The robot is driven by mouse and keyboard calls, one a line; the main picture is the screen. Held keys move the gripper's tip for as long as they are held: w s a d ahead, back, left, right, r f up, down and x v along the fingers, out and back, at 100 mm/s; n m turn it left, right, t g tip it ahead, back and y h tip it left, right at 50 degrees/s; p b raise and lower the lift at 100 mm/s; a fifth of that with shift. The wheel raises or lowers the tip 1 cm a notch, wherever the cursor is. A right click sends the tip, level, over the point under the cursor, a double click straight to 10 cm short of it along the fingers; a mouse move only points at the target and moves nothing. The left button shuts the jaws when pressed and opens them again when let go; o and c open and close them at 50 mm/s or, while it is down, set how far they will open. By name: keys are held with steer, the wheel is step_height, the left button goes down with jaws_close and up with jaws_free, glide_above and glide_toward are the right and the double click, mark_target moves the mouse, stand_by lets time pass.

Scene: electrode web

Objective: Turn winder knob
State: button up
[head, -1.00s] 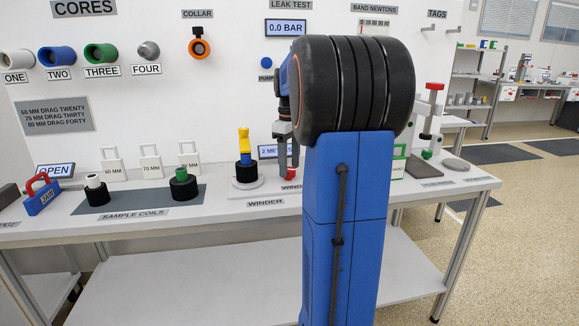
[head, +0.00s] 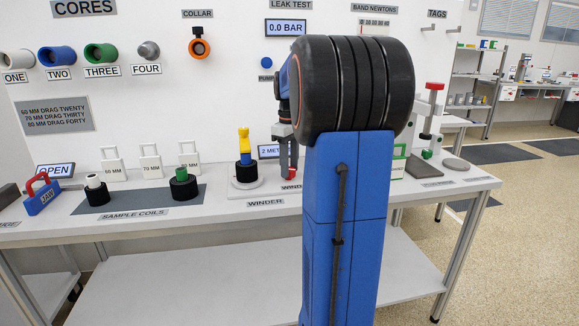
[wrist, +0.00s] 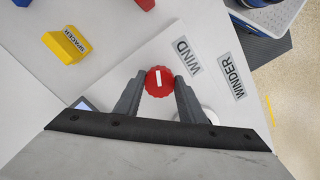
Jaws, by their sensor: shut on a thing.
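The red winder knob (wrist: 159,82) has a ribbed rim and a white line across its top. It sits by the WIND label (wrist: 187,56). My gripper (wrist: 160,80) is shut on the knob, with one dark finger on each side. In the head view my gripper (head: 286,172) reaches down to the winder base, and a bit of red shows at its fingertips. The winder plate (head: 247,184) to its left carries a black coil (head: 246,171) with a yellow piece (head: 244,146) on top. The winder display (head: 268,152) is partly hidden by my gripper.
A yellow SPACER block (wrist: 65,46) lies near the knob. Sample coils stand on a grey mat (head: 142,200) at left, with a blue JAW block (head: 42,196) beyond. A press with a red handle (head: 434,87) stands right of my arm.

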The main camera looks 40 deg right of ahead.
steer(key=m, duration=0.4)
steer(key=shift+a+m, duration=0.1)
steer(key=shift+m, duration=0.3)
steer(key=m, duration=0.9)
steer(key=shift+w+a, duration=0.1)
steer(key=shift+w+m, duration=0.1)
steer(key=shift+m, duration=2.1)
steer(key=o, duration=1)
steer(key=shift+o, duration=0.2)
step_height(320, 180, up, 17)
steer(key=shift+r, duration=0.2)
